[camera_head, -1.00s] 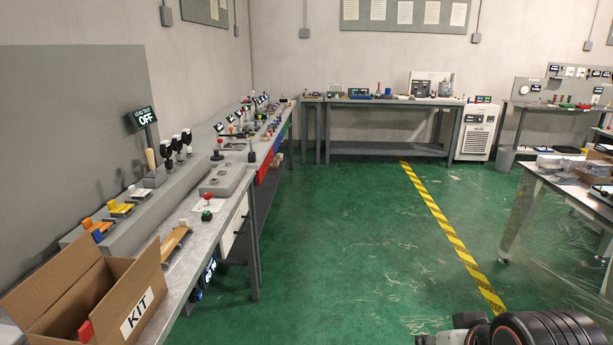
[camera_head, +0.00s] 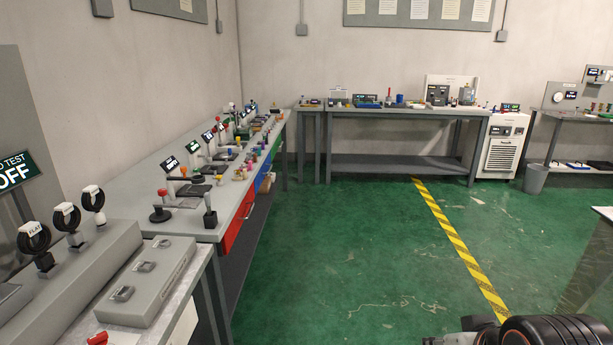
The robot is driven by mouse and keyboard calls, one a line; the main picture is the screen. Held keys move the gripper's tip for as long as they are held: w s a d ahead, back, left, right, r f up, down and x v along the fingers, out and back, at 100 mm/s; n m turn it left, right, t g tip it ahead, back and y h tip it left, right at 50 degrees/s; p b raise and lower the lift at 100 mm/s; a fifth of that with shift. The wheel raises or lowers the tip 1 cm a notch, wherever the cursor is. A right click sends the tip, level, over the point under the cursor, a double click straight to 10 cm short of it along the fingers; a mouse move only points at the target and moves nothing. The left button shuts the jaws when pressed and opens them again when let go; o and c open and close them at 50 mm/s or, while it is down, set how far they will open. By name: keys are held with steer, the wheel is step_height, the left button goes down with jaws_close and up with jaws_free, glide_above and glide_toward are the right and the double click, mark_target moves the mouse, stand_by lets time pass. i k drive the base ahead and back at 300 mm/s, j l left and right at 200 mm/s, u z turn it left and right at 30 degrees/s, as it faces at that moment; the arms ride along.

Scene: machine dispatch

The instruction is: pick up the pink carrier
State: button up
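I cannot make out a pink carrier for certain. Several small coloured pieces (camera_head: 240,172), among them yellow, orange and purple ones, stand along the front of the long left bench (camera_head: 205,228), too small to tell apart.
A grey box with switches (camera_head: 148,283) lies on the near left bench. A far table (camera_head: 400,109) holds small devices, with a white cabinet (camera_head: 503,145) and a grey bin (camera_head: 536,179) to its right. The green floor (camera_head: 350,250) ahead is clear, with a yellow-black stripe (camera_head: 455,245).

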mark_target(250, 167)
steer(key=i+u, duration=0.15)
steer(key=i, duration=0.4)
steer(key=i+u, duration=0.2)
steer(key=i, duration=0.3)
steer(key=i+l+u, duration=0.15)
steer(key=i, duration=0.4)
steer(key=i+l+u, duration=0.15)
steer(key=i, duration=0.35)
steer(key=i+u, duration=0.25)
steer(key=i, duration=0.15)
steer(key=i+l+u, duration=0.1)
steer(key=i+u, duration=0.2)
steer(key=i, duration=0.1)
